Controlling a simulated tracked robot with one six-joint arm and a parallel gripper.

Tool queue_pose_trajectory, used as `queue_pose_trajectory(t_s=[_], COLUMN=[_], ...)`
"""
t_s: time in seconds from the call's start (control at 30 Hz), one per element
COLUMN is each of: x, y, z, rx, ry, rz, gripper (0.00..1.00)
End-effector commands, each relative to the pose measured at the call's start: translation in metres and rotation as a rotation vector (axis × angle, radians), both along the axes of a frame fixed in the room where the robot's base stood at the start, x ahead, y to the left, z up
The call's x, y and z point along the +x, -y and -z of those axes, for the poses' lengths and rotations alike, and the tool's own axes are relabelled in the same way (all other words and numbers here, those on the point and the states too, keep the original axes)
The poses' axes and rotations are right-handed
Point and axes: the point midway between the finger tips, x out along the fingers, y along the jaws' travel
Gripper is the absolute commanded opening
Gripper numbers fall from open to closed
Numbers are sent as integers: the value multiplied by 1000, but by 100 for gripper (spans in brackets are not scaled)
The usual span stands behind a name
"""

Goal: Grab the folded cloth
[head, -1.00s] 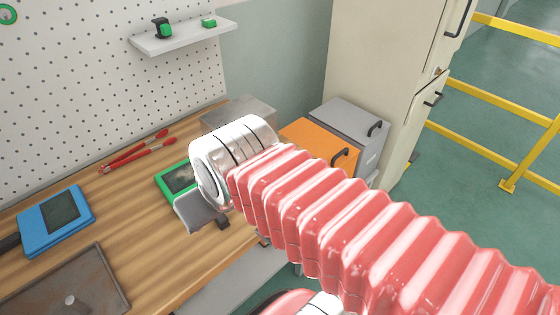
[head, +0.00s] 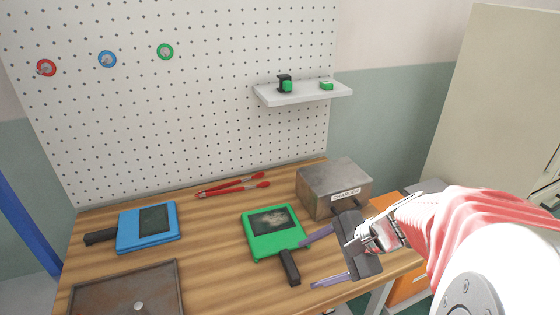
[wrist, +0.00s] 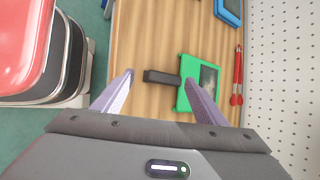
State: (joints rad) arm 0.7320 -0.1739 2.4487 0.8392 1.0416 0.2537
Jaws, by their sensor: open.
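I see no folded cloth in either view. My gripper (head: 322,260) is open and empty above the front right part of the wooden workbench, its two purple fingers spread apart. In the wrist view my gripper (wrist: 158,78) points toward the bench, and the black handle of the green device (wrist: 206,82) shows between and beyond the fingers. In the head view the green device (head: 258,240) lies flat on the bench, just left of my gripper. My gripper hides a bit of the bench's right end.
A blue device (head: 133,232) and a brown metal tray (head: 100,290) lie left on the bench. Red-handled tongs (head: 235,186) lie near the pegboard (head: 200,110). A metal box (head: 320,188) stands back right, below a small shelf (head: 300,95). Orange drawers (head: 405,290) stand beyond the bench.

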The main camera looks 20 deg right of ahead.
Motion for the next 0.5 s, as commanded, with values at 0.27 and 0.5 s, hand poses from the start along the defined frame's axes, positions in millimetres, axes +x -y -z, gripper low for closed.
queue_pose_trajectory(t_s=[0.27, 0.5], x=[16, 12], y=[73, 155], z=[16, 31], rx=[320, 588], ry=[-11, 29], rz=[435, 813], gripper=[66, 66])
